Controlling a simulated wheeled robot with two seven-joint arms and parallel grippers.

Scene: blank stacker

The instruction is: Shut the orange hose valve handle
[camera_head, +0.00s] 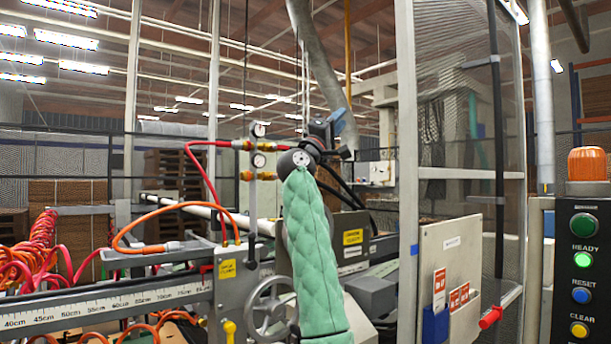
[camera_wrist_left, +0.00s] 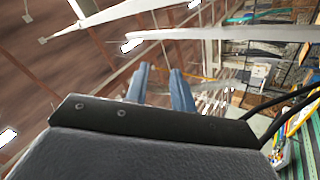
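An orange hose (camera_head: 155,215) arcs over the grey rail at centre left. One end has a metal fitting (camera_head: 176,246), and the other drops to the grey box with a yellow label. I cannot tell which part is its valve handle; a small yellow handle-like part (camera_head: 229,326) shows below that box. My left gripper (camera_head: 338,122) is raised above and right of the hose, well apart from it, at the top of my green-sleeved arm. In the left wrist view its two blue fingers (camera_wrist_left: 163,85) are apart with nothing between them. My right gripper is out of view.
Pressure gauges (camera_head: 258,160) with orange-brass fittings and a red hose (camera_head: 205,165) stand just left of my gripper. A handwheel (camera_head: 268,312) is beside my sleeve. A light panel box (camera_head: 450,265) and a button panel (camera_head: 583,270) are at right. Coiled red hoses (camera_head: 40,250) hang at left.

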